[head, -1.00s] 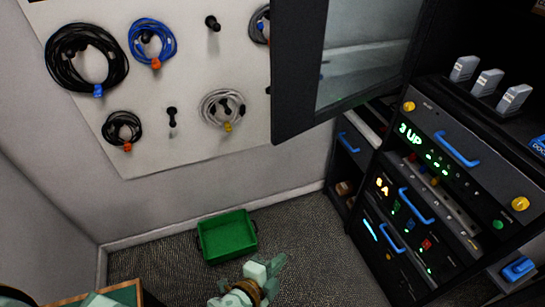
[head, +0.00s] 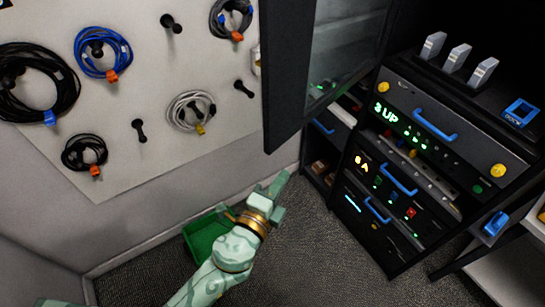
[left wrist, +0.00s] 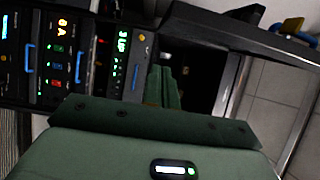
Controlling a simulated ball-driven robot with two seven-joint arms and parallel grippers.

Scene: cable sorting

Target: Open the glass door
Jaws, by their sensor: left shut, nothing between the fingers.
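The glass door (head: 345,42) has a thick black frame and stands swung out to the left of the black rack (head: 395,262), so the rack's front is exposed. My left gripper (head: 278,187) is shut and empty, below the door's lower left corner in the head view, with a gap between them in the picture. A dark bar at the upper right of that view may be the door frame; I cannot tell. My right gripper is not in view.
Rack units with blue handles (head: 435,125) and lit displays face forward. A white pegboard (head: 130,160) with coiled cables hangs on the left wall. A green bin (head: 203,240) sits on the floor, partly behind my left arm. Grey carpet is clear before the rack.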

